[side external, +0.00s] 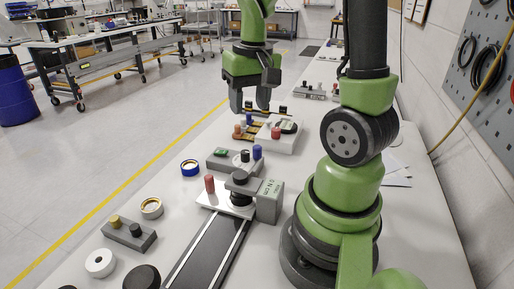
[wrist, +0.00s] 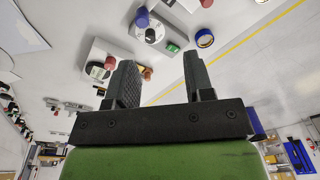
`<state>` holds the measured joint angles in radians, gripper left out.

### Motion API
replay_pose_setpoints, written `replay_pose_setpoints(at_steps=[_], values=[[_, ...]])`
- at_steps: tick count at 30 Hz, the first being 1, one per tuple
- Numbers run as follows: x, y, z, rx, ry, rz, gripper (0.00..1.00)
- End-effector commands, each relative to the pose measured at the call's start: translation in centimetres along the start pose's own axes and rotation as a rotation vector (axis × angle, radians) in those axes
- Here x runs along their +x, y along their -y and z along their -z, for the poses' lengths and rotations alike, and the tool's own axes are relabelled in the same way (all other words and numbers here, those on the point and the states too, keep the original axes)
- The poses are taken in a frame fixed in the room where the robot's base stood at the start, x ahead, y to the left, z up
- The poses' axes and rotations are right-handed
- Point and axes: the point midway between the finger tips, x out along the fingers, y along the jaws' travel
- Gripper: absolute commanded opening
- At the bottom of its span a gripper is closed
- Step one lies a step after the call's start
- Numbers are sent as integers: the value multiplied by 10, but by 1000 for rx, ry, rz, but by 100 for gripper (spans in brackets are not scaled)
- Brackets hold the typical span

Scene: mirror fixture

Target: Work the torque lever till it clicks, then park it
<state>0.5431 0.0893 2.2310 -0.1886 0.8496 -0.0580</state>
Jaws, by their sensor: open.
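My gripper (side external: 251,108) is open and empty, fingers pointing down above the far part of the white table. Its two fingers (wrist: 164,80) also show apart in the wrist view. Nearer stands a grey bracket (side external: 269,201) beside a white plate with a red upright peg (side external: 209,184) and a black knob (side external: 239,176). I cannot tell which part is the torque lever.
A grey block (side external: 220,163) with a green button and a blue peg (side external: 257,152) stands between these fixtures. A dark rail (side external: 205,255) runs toward the camera. Blue (side external: 190,168) and cream (side external: 151,208) rings lie at the left edge. A wall is on the right.

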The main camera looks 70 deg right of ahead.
Motion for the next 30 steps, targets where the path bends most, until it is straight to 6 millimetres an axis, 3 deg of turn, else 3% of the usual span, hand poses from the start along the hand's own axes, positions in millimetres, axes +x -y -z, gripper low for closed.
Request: replay_pose_setpoints(at_steps=[6,11,24,30], values=[[26,-24,9,53,83,-41,48],[39,-26,8,54,90,-43,48],[111,-28,2,53,90,-41,48],[124,-28,1,54,86,-41,48]])
